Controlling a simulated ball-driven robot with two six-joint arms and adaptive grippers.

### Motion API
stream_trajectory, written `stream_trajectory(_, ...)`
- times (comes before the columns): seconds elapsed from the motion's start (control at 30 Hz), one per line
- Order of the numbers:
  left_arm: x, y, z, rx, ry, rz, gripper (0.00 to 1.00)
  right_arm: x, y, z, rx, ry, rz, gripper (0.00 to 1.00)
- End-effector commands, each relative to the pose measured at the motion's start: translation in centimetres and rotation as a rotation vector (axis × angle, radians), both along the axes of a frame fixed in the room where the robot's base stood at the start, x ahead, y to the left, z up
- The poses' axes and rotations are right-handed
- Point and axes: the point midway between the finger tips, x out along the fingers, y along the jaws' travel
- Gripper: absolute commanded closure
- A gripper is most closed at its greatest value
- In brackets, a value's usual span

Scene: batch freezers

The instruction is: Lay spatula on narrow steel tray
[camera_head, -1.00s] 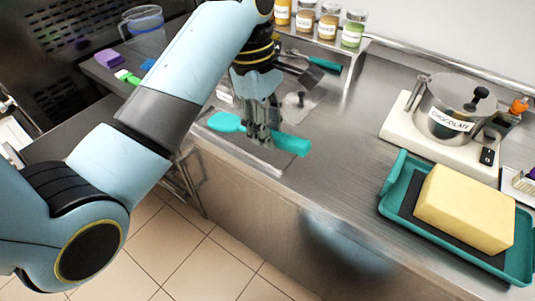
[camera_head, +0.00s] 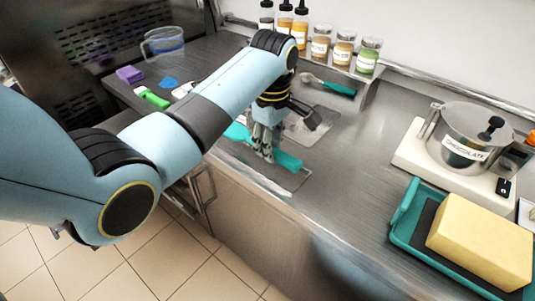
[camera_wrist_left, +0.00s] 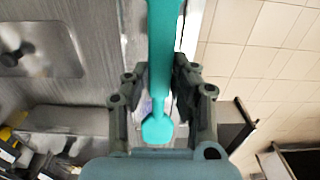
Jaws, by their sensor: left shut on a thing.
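The teal spatula (camera_head: 288,161) is held in my left gripper (camera_head: 264,156) near the counter's front edge. In the left wrist view the spatula (camera_wrist_left: 163,60) runs lengthwise between the two fingers of the gripper (camera_wrist_left: 162,95), which are shut on it. The narrow steel tray (camera_head: 292,181) lies flat along the counter's front edge, below the spatula. The spatula lies roughly along the tray's length; I cannot tell whether it touches the tray. My gripper hides the spatula's middle and part of the tray. My right gripper is not in view.
A steel pan (camera_head: 318,127) with a dark-handled tool and a teal-handled tool (camera_head: 330,85) lie behind the gripper. A scale with a chocolate pot (camera_head: 465,145) and a teal tray (camera_head: 403,213) with a yellow block stand right. Counter between is clear.

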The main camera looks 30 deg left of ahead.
Motion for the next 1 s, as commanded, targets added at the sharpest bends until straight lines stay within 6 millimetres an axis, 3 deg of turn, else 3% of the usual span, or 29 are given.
stream_trajectory(0.17,1.2,1.3,-1.1,0.000,0.000,0.000,1.00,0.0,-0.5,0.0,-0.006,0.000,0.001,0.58)
stream_trajectory(0.47,1.2,1.3,-4.9,-0.001,0.001,0.000,1.00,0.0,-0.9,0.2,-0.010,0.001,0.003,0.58)
stream_trajectory(0.83,1.2,1.3,-5.4,-0.001,-0.001,-0.001,1.00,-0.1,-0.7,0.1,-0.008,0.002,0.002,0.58)
stream_trajectory(0.87,1.2,1.3,-5.3,-0.001,-0.001,-0.001,0.73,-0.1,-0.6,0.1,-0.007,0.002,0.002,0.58)
stream_trajectory(1.0,1.2,1.3,-5.3,-0.001,-0.001,-0.001,0.55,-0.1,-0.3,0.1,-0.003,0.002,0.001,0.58)
